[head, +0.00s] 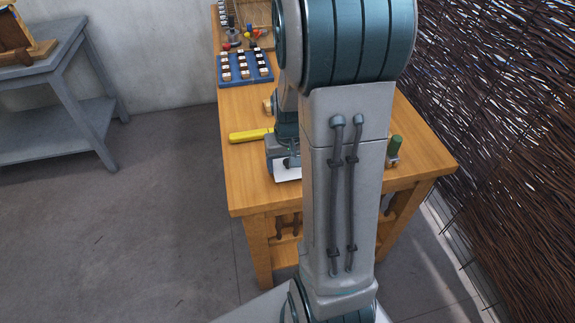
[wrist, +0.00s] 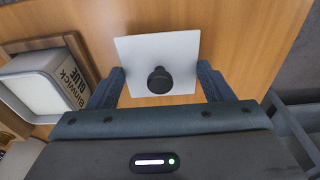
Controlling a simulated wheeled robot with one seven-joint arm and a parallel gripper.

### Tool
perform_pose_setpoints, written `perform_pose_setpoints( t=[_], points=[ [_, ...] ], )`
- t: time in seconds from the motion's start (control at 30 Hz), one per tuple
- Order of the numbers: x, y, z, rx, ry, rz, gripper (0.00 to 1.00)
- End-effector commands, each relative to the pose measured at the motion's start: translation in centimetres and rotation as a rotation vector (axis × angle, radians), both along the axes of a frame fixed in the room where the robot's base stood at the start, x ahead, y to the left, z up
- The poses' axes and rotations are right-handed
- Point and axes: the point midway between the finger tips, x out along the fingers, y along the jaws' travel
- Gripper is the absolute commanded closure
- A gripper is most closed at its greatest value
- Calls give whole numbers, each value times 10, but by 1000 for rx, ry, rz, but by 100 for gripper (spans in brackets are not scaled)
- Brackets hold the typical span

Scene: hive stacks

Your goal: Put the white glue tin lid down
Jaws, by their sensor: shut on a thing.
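The white glue tin lid (wrist: 180,52) is a flat square plate with a round black knob (wrist: 160,80) in the wrist view. My gripper (wrist: 158,88) has one finger on each side of the lid's near part and is shut on it. The lid is over the wooden bench top (wrist: 225,15); I cannot tell whether it touches the wood. In the head view a white edge of the lid (head: 288,173) shows below my gripper, and my arm hides most of that area. The glue tin (wrist: 45,85), with "Binwick Glue" lettering, stands left of the lid in the wrist view.
On the bench (head: 245,195) lie a yellow bar-like object (head: 250,135) and a blue tray (head: 245,66) of small pieces. A green-topped item (head: 395,147) stands right of my arm. A grey side table (head: 60,130) stands at the left.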

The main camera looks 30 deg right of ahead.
Motion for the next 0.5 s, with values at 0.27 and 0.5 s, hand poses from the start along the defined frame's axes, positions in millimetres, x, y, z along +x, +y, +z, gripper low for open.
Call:
perform_pose_setpoints(
  t=[0.27, 0.5],
  points=[
    [0, 0, -14, 0, 0, 0, 49],
    [0, 0, -19, 0, 0, 0, 49]
  ],
)
